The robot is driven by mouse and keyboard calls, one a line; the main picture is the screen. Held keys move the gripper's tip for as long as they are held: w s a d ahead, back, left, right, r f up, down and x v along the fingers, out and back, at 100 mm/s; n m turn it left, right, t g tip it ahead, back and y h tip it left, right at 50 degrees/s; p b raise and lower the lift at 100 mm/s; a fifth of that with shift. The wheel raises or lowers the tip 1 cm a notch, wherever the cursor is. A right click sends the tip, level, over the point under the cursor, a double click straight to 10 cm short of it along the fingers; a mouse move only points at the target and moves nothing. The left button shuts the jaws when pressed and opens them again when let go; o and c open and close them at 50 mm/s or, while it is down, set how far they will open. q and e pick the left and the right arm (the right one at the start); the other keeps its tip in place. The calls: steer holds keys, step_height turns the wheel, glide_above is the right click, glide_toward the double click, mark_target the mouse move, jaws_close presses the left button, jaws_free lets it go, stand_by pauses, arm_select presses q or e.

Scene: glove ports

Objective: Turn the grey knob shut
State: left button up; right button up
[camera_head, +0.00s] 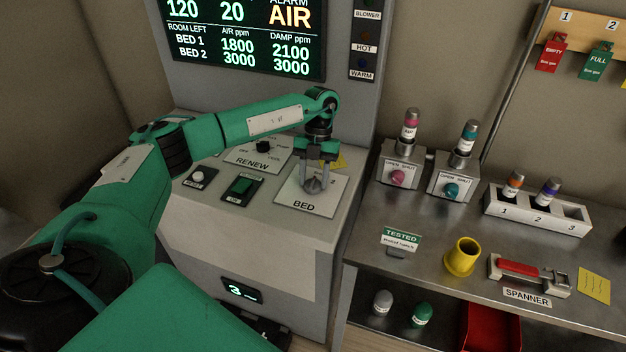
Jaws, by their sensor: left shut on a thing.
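The grey knob (314,186) sits on the white plate marked BED (304,204), on the sloping top of the grey cabinet. My left gripper (315,178) reaches down over it from above, with one finger on each side, and is shut on it. The fingers hide part of the knob, and I cannot read which way it points. My right gripper is not in view.
The RENEW dial (263,147), a green switch (241,186) and a white button (197,177) are close to the left. On the bench at right stand pink (398,177) and teal (451,190) valve knobs, a yellow cup (461,258) and a red-handled spanner (524,270).

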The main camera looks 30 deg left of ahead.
arm_select(q)
steer(key=shift+m, duration=0.5)
steer(key=shift+y, duration=0.3)
steer(key=o, duration=1)
steer(key=shift+c, duration=0.2)
steer(key=b+v, duration=0.2)
steer(key=v, duration=1.2)
